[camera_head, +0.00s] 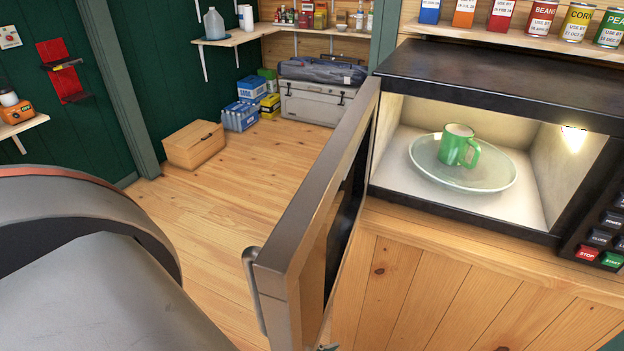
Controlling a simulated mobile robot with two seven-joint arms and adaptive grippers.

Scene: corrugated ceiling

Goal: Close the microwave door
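The microwave (490,85) stands on a wooden counter at the right, its lit inside showing. Its door (318,215) is swung wide open, hinged on the left side of the opening and jutting toward me. The door handle (256,290) is on the door's free edge, at the lower middle. Inside, a green mug (459,146) stands on the glass turntable plate (495,172). A large grey link of my own arm fills the lower left, apart from the door in the picture. I make out neither of my grippers. A small part at the bottom edge below the door is too cut off to identify.
Food cans (541,17) line a shelf above the microwave. The control buttons (600,240) are at its right. The floor left of the door is clear.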

